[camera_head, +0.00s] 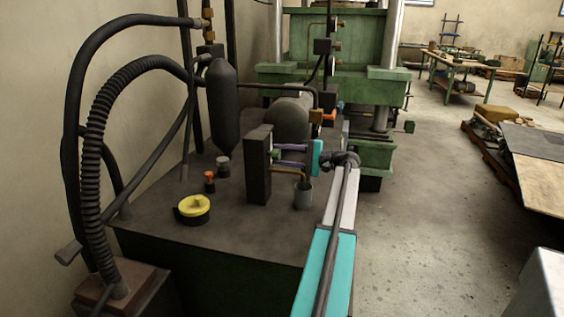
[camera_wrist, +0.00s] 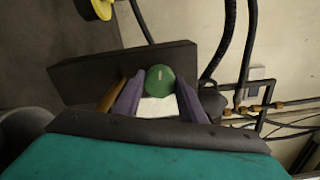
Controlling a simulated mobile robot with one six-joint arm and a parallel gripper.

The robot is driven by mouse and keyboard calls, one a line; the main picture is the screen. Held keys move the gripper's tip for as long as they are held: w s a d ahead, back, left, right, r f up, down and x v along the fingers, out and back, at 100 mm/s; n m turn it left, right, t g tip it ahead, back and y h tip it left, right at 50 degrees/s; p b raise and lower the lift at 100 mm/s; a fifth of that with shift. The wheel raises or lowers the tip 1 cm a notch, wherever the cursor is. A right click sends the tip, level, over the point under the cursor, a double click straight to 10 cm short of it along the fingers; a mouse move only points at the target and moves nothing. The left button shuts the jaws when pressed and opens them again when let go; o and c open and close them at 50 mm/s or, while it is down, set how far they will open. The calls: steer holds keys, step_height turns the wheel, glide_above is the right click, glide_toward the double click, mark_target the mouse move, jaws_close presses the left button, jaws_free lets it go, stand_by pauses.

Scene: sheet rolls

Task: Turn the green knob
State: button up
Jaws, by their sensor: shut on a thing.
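The green knob (camera_head: 275,154) sits on the face of an upright dark block (camera_head: 257,165) on the machine top. In the wrist view the round green knob (camera_wrist: 160,78) shows a short pale mark and lies between my two purple fingers. My gripper (camera_wrist: 160,86) is shut on the knob, one finger on each side. In the head view my gripper (camera_head: 279,156) reaches in from the right, level with the knob. The dark block (camera_wrist: 95,75) also stands behind the knob in the wrist view.
A copper pipe (camera_head: 305,174) runs just below my fingers, above a grey cup (camera_head: 303,195). A yellow-topped round part (camera_head: 194,207) and a small orange-topped part (camera_head: 209,181) stand to the left. Thick black hoses (camera_head: 93,150) fill the left side. Open floor (camera_head: 430,220) lies right.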

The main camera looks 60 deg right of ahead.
steer(key=n+b, duration=0.3)
steer(key=shift+d+f+n, duration=0.1)
steer(key=shift+f+n, duration=0.05)
steer(key=shift+n, duration=0.15)
steer(key=shift+n+b, duration=1.15)
steer(key=shift+n, duration=0.15)
steer(key=shift+r, duration=0.2)
steer(key=o, duration=1.1)
steer(key=shift+c, duration=0.2)
steer(key=shift+s, duration=0.1)
steer(key=v, duration=1.3)
steer(key=shift+s, duration=0.35)
steer(key=shift+r, duration=0.1)
